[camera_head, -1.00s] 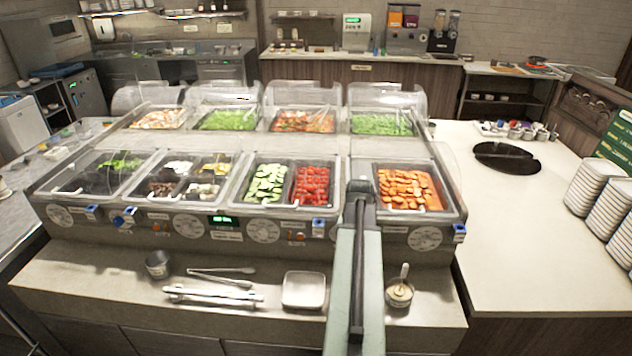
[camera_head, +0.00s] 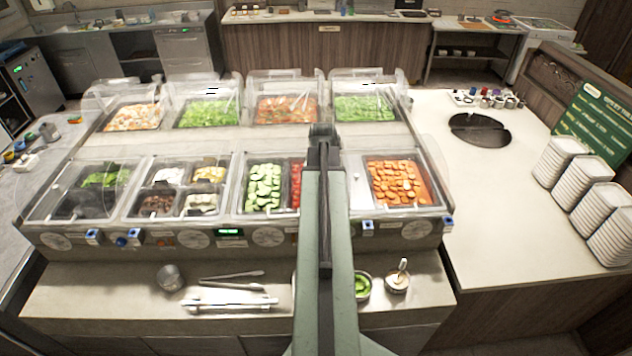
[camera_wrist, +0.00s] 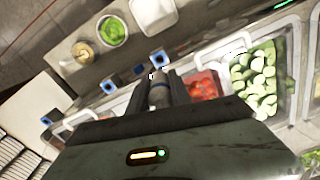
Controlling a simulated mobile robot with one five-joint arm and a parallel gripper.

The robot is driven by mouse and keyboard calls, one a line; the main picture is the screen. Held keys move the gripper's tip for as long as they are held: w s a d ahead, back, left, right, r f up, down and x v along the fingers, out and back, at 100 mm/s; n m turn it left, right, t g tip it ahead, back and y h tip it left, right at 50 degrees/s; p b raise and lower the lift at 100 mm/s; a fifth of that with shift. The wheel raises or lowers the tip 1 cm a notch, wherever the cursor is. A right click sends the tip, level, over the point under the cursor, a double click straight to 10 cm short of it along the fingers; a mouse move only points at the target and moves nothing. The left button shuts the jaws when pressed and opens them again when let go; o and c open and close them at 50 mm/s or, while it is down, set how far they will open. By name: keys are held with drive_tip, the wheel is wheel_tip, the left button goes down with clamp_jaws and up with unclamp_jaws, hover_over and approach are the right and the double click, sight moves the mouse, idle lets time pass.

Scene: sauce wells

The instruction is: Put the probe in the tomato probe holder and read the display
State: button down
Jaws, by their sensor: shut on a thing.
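In the wrist view my gripper (camera_wrist: 158,92) is shut on the probe (camera_wrist: 158,97), a grey rod-like piece with a dark blue band. Its lower part is hidden. A blue square holder (camera_wrist: 155,57) on the front panel is just beyond the fingertips, near the red tomatoes (camera_wrist: 203,86). I cannot tell whether the probe touches it. In the head view my arm hides this holder and part of the tomatoes (camera_head: 297,182). A small green-lit display (camera_head: 230,231) is on the panel left of my arm; its text is too small to read.
More blue holders (camera_head: 367,225) line the panel. Cucumbers (camera_head: 263,186) and carrots (camera_head: 397,182) flank the tomatoes. On the front ledge are tongs (camera_head: 232,301), a green-filled bowl (camera_head: 362,286) and a cup with a spoon (camera_head: 397,282). Plate stacks (camera_head: 590,190) stand at right.

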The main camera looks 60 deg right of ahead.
drive_tip(key=shift+s+d+f+b, duration=0.1)
drive_tip(key=shift+f+b, duration=2.8)
drive_tip(key=shift+f, duration=0.15)
drive_tip(key=shift+f+b, duration=0.5)
drive_tip(key=shift+f+b, duration=1.05)
drive_tip(key=shift+f, duration=0.2)
drive_tip(key=shift+f+b, duration=1.1)
drive_tip(key=shift+b, duration=0.2)
drive_tip(key=shift+r, duration=0.1)
idle(1.3)
